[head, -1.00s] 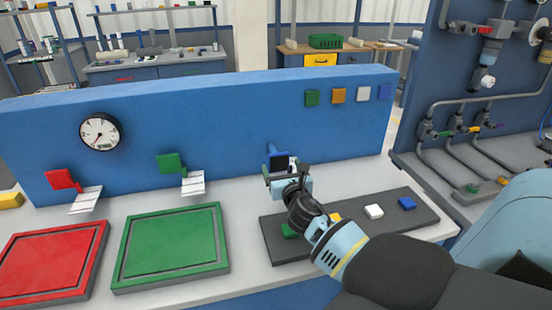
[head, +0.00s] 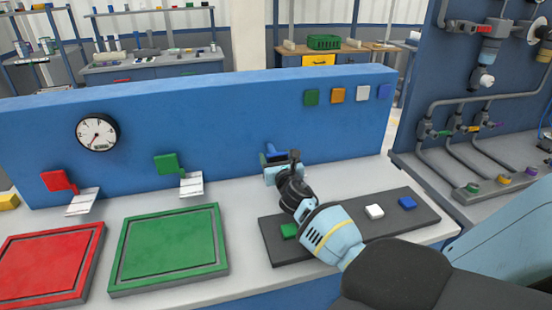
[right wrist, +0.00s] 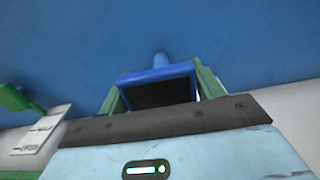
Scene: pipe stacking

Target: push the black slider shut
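On the blue wall, a small blue housing (head: 277,149) stands out above the counter. Its dark face, which looks like the black slider (right wrist: 160,92), shows in the right wrist view inside the blue housing (right wrist: 152,75). In the head view my right gripper covers most of the dark face. My right gripper (head: 282,165) is at the housing, facing the wall. Its two greenish fingers (right wrist: 160,95) are apart, one on each side of the housing; whether they touch it I cannot tell. My left gripper is not in view.
Below lies a dark tray (head: 415,222) with small coloured blocks. Green (head: 168,275) and red (head: 45,300) panels lie on the counter to the left. A gauge (head: 97,132) and green (head: 166,163) and red (head: 57,181) flags are on the wall.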

